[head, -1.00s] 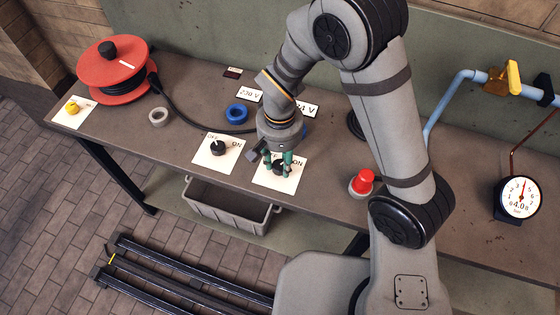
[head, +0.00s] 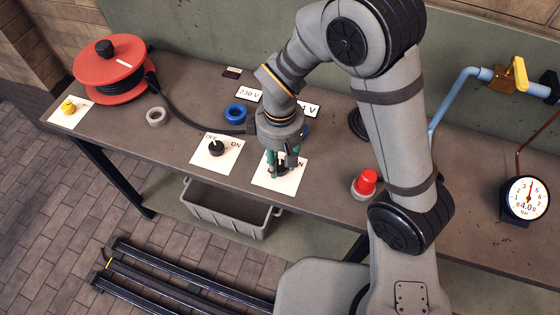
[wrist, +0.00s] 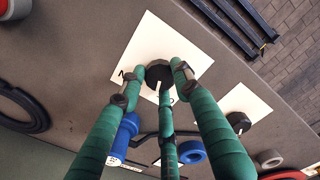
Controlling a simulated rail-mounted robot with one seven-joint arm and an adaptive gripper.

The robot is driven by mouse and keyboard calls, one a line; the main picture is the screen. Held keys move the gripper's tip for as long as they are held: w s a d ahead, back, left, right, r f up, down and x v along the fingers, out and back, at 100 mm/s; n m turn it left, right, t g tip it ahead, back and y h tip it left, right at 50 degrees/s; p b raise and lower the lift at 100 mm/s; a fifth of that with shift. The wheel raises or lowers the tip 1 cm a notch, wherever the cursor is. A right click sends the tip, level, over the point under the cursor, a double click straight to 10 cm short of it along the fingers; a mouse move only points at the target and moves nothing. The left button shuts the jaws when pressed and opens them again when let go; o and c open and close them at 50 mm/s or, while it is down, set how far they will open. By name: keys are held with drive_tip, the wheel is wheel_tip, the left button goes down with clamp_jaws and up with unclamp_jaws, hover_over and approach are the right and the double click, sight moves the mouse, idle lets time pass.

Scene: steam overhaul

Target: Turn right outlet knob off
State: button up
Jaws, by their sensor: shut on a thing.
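The right outlet knob (wrist: 158,73) is black and round and sits on a white plate (wrist: 185,38). Its white pointer line points down in the wrist view, towards lettering mostly hidden by a finger. An "N" shows at the plate's left. My gripper (head: 280,167) has green fingers and is shut on this knob from above. In the head view the fingers hide most of the knob and part of its plate (head: 292,182). The left outlet knob (head: 216,149) stands on its own plate, pointer up towards "OFF"; it also shows in the wrist view (wrist: 238,119).
Blue tape (head: 236,113), grey tape (head: 156,117) and a red cable reel (head: 109,71) are on the bench left of my gripper. A grey crate (head: 225,208) is below the bench.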

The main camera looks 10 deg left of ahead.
sight(280, 165)
drive_tip(key=n, duration=0.4)
drive_tip(key=shift+d+n, duration=0.1)
drive_tip(key=shift+n, duration=0.3)
idle(0.4)
drive_tip(key=o, duration=1.1)
drive_tip(key=shift+o, duration=0.2)
wheel_tip(280, 165, up, 12)
wheel_tip(280, 165, down, 12)
idle(0.7)
